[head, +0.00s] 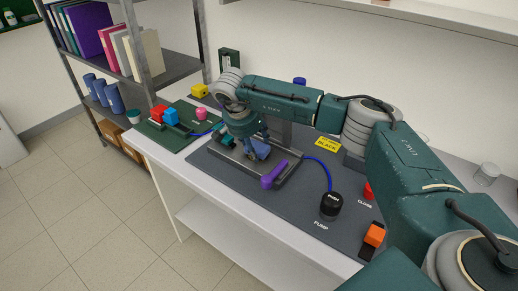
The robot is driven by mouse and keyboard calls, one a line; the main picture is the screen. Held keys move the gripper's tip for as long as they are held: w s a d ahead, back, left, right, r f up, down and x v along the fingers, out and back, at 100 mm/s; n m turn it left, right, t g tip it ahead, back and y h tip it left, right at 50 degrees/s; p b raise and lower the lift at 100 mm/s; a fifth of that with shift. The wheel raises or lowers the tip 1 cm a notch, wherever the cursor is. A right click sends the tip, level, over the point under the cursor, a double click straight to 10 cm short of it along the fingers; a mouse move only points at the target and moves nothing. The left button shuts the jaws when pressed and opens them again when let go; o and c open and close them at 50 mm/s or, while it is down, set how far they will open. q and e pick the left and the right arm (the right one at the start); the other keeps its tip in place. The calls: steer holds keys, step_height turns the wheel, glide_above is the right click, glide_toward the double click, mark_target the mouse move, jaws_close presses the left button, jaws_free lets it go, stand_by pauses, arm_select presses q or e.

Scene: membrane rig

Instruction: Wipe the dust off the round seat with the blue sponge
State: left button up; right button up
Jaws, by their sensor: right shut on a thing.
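My right arm reaches in from the right, and its gripper (256,146) points down over the grey metal rig (236,166) on the bench. The gripper is shut on a blue piece, which looks like the blue sponge (262,150), low over the rig. The round seat cannot be made out; the gripper and sponge seem to cover that spot. I cannot tell whether the sponge touches it, and no dust shows. My left gripper is out of view.
A purple handle (273,174) sticks out at the rig's front. A blue hose runs to the black pump knob (331,204). An orange-and-black block (374,236) is at the front right. A green mat (178,138) with coloured pieces lies left. The grey mat's front strip is clear.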

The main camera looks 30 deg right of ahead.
steer(key=shift+w+a+f+b, duration=0.1)
steer(key=shift+w+a+b, duration=0.25)
steer(key=shift+w, duration=0.35)
steer(key=shift+w+a+f+b, duration=0.1)
steer(key=shift+w+a+b, duration=0.2)
steer(key=shift+w, duration=0.4)
steer(key=shift+w+a, duration=0.1)
steer(key=shift+w, duration=0.2)
steer(key=shift+s, duration=0.1)
